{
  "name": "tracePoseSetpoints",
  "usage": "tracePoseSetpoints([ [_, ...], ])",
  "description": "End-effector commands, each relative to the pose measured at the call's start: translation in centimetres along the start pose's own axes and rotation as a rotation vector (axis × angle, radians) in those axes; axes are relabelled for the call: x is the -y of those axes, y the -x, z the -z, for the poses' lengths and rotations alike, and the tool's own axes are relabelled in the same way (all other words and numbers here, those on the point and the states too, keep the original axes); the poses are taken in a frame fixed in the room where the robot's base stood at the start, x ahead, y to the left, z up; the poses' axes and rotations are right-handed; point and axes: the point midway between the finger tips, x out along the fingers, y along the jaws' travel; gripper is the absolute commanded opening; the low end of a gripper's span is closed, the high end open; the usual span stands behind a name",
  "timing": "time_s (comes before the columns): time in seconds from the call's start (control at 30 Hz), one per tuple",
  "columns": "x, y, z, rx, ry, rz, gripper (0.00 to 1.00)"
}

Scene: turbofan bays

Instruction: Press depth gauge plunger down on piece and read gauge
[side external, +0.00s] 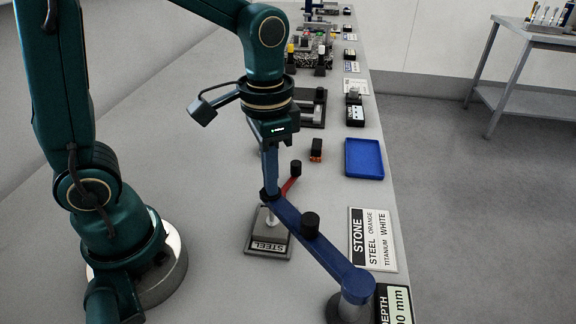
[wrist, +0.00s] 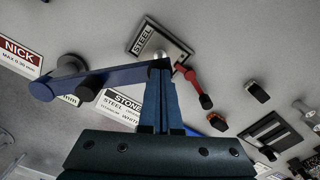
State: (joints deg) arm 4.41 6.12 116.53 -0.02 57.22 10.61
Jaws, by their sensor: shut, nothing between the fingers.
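The depth gauge has a blue arm (side external: 322,243) reaching from a round post to a head above a grey plate labelled STEEL (side external: 268,246). A small silvery part shows between head and plate; I cannot tell whether it is plunger or piece. The blue arm (wrist: 110,74) and STEEL plate (wrist: 172,43) also show in the wrist view. A red lever (wrist: 189,76) with a black knob sticks out beside the head. My gripper (side external: 269,190) is shut and empty, pointing down with its tips at the head; contact is unclear. The DEPTH display (side external: 395,304) is cut off, showing "00 mm".
A material sign (side external: 373,240) lies right of the plate, with a blue tray (side external: 364,158) behind it. A small orange-and-black item (side external: 316,150) stands beyond the gauge. More fixtures line the far bench. A NICK sign (wrist: 18,57) shows in the wrist view.

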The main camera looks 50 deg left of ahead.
Motion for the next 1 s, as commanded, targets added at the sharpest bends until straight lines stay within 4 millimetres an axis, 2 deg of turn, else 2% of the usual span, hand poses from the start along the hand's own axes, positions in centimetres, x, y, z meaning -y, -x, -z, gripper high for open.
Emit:
tracePoseSetpoints([
  [0.43,0.0,-0.1,-0.1,0.007,0.000,0.000,0.00],
  [1.0,0.0,4.4,0.1,0.000,0.000,0.001,0.00],
])
